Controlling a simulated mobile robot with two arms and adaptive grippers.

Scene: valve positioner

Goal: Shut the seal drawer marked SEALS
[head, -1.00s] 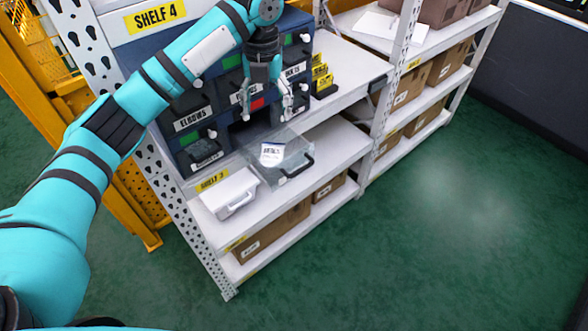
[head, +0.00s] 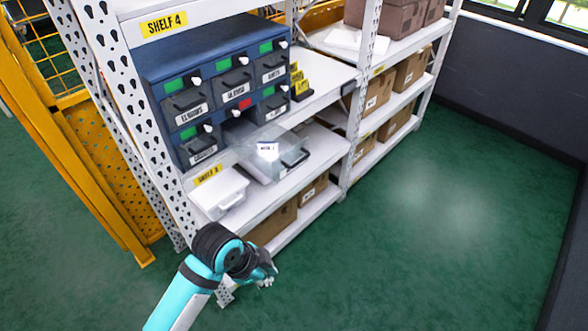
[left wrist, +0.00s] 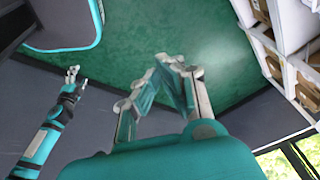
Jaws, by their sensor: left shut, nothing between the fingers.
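The blue drawer cabinet (head: 165,72) stands on the shelf unit. The label is too small to read surely. My left gripper (head: 266,279) is low in front of the shelves, well apart from the drawer. In the left wrist view it is shut and empty (left wrist: 172,62). My right gripper (left wrist: 77,77) shows small at the left of that view, its fingertips apart.
A white box (head: 218,192) and a grey case (head: 296,158) stand on the shelf below the drawer. A yellow fence (head: 85,165) is at left. The green floor (head: 430,220) at right is clear.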

